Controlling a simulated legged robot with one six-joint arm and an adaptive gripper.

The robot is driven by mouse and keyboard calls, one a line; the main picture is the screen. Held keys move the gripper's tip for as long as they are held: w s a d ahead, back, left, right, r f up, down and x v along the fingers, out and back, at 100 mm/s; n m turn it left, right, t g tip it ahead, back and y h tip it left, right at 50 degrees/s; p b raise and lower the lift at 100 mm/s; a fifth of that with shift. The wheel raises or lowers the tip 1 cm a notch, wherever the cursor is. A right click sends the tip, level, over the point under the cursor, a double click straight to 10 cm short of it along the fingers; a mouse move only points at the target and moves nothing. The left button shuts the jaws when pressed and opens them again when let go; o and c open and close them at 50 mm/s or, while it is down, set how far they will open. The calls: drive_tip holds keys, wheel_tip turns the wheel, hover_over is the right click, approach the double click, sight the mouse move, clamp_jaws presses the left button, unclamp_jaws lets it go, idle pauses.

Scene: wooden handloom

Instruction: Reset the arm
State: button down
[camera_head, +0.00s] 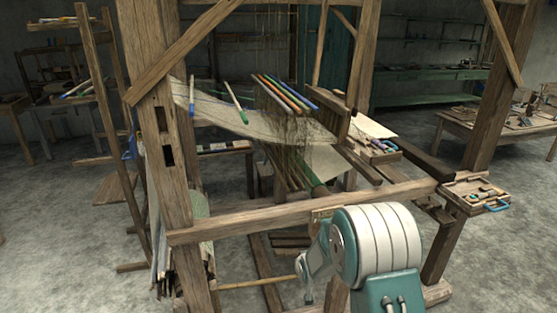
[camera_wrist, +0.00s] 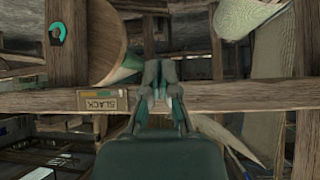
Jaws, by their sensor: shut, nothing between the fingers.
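In the wrist view, my gripper (camera_wrist: 161,88) is shut with nothing between its fingers. Its fingertips show in front of a horizontal wooden beam (camera_wrist: 230,97) of the loom; I cannot tell whether they touch it. A small box or plate marked SLACK (camera_wrist: 98,101) is on the beam, left of the fingers. In the head view, my arm is folded low in front of the wooden handloom (camera_head: 300,212), near its front beam.
Stretched cloth (camera_head: 235,118) and several coloured rods (camera_head: 285,92) sit inside the loom. A tool tray (camera_head: 478,196) is at the right end of the front beam. A side table (camera_head: 515,128) stands at the right. Grey floor (camera_head: 70,235) is open at the left.

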drive_tip(key=s+d+r+g+h, duration=0.1)
drive_tip(key=s+d+r, duration=0.2)
drive_tip(key=s+r, duration=0.6)
drive_tip(key=s+d+r, duration=0.3)
drive_tip(key=s+r, duration=0.3)
drive_tip(key=r, duration=0.6)
drive_tip(key=s+d+r+g, duration=0.1)
drive_tip(key=s+r, duration=0.2)
drive_tip(key=s, duration=0.8)
drive_tip(key=s+d+r+m+g, duration=0.1)
drive_tip(key=s+r, duration=0.2)
drive_tip(key=s, duration=0.8)
drive_tip(key=shift+s+d+m, duration=0.25)
drive_tip(key=shift+d+m, duration=0.05)
drive_tip(key=shift+r, duration=0.1)
